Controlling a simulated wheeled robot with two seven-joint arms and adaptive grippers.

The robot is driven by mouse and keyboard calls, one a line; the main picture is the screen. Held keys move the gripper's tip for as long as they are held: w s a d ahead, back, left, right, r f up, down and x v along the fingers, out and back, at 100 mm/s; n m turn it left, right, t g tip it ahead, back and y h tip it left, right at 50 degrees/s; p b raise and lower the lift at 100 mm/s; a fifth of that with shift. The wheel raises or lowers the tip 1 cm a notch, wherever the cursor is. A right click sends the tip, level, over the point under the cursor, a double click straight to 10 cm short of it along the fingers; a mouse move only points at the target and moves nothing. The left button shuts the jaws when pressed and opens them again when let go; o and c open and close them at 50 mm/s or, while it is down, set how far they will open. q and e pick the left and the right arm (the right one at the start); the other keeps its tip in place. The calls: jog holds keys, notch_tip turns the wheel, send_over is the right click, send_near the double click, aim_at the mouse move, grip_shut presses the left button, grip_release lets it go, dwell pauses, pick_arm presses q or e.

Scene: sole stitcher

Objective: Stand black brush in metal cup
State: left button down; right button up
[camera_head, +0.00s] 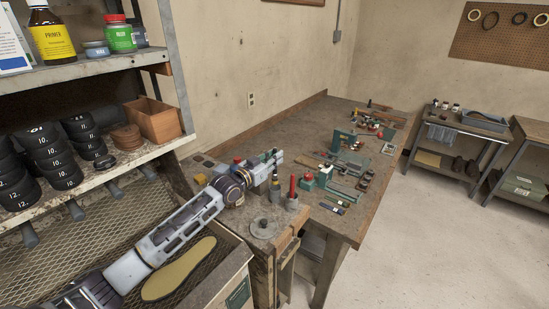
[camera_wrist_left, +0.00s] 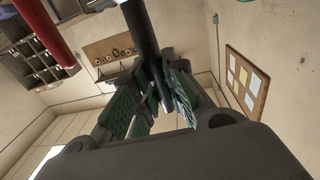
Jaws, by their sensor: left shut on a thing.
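My left gripper (camera_head: 268,162) reaches over the near end of the workbench. In the left wrist view its green-padded fingers (camera_wrist_left: 155,98) are shut on the black brush (camera_wrist_left: 141,28), whose dark shaft runs up out of the picture. In the head view the brush is small and mostly lost against the gripper. A grey metal cup (camera_head: 292,204) stands just right of and below the gripper, with a red-handled tool (camera_head: 292,187) upright in it. The red handle also shows in the left wrist view (camera_wrist_left: 46,32). Whether the brush touches a cup cannot be told. My right gripper is out of view.
A round grey metal disc (camera_head: 264,228) lies on the bench corner, near the cup. The workbench (camera_head: 345,222) carries several tools farther back. A shelf (camera_head: 85,70) with bottles stands left. A tan sole (camera_head: 178,270) lies on mesh below my arm.

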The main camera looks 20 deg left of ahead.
aim_at(274, 173)
pick_arm(q)
jog(key=shift+f+b, duration=1.85)
jog(key=shift+f, duration=1.05)
jog(key=c, duration=1.4)
grip_release()
jog(key=shift+o, duration=0.2)
jog(key=shift+s+f, duration=0.1)
jog(key=shift+s, duration=0.1)
jog(key=v, duration=1.1)
jog(key=shift+s+a, duration=0.2)
jog(key=shift+s, duration=0.05)
